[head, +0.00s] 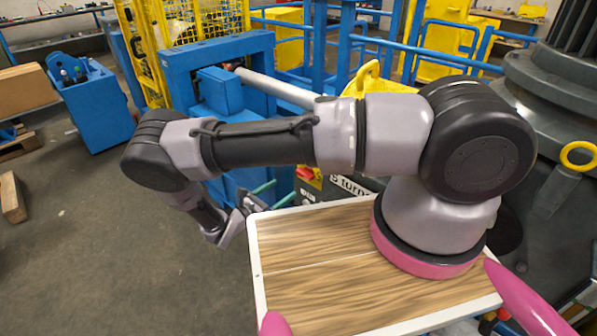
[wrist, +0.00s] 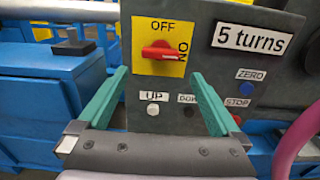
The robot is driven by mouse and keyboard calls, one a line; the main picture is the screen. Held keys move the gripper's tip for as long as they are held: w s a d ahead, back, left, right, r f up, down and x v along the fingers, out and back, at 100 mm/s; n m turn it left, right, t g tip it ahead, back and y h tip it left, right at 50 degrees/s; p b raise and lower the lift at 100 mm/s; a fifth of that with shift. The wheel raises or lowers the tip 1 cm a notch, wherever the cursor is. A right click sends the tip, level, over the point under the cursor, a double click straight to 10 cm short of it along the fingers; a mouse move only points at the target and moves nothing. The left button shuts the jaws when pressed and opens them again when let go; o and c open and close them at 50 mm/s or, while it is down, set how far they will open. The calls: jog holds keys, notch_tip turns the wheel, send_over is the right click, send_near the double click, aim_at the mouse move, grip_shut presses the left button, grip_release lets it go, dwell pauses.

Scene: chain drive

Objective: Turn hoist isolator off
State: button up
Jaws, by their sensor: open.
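The hoist isolator is a red rotary handle (wrist: 157,50) on a yellow plate (wrist: 143,68) on a dark panel. The plate reads OFF at the top and ON, turned sideways, at the right. The handle lies about level, toward the ON side. The red handle (head: 305,173) also shows small in the head view, just beyond my fingers. My gripper (wrist: 160,73) is open and empty, with teal fingers left and right of the plate's lower part in the wrist view. In the head view my gripper (head: 285,187) points at the panel. No contact with the handle shows.
Below the plate are a white UP button (wrist: 152,109) and a dark DOWN button (wrist: 188,111) near my right finger. A blue ZERO button (wrist: 246,88) and red STOP button (wrist: 237,120) sit right, under a "5 turns" label (wrist: 258,36). Blue machinery (wrist: 35,95) stands left.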

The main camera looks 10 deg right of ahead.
jog(key=x, duration=1)
jog(key=shift+d, duration=0.2)
jog(key=shift+w, duration=0.1)
jog(key=c, duration=1.1)
jog(key=shift+o, duration=0.2)
